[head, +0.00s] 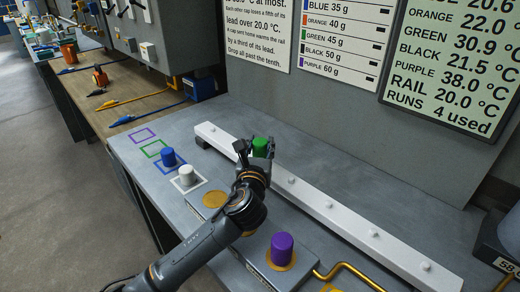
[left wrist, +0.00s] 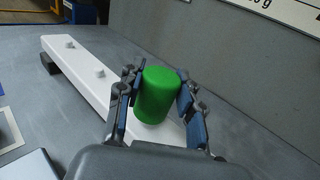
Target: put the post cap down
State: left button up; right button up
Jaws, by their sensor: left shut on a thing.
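The green cap (head: 261,147) is a plain cylinder between the fingers of my left gripper (head: 256,150). In the left wrist view the green cap (left wrist: 159,95) stands nearly upright, with a finger pad on each side. It is over or on the white rail (head: 325,208); its lower end is close to the rail, and I cannot tell whether it touches or sits on a peg. Bare pegs show on the rail (left wrist: 85,75) on both sides. My right gripper is not in view.
A blue cap (head: 168,157) and a white cap (head: 187,176) stand on outlined squares. The green square (head: 153,148) and purple square (head: 143,135) are empty. A purple cap (head: 282,249) stands on a grey box beside a bare golden disc (head: 215,199). A wall rises behind the rail.

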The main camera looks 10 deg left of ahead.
pick_arm(q)
jog(key=shift+f, duration=0.6)
jog(key=shift+f, duration=0.1)
jog(key=o, duration=1.2)
jog(key=s+d, duration=0.1)
jog(key=s, duration=1.1)
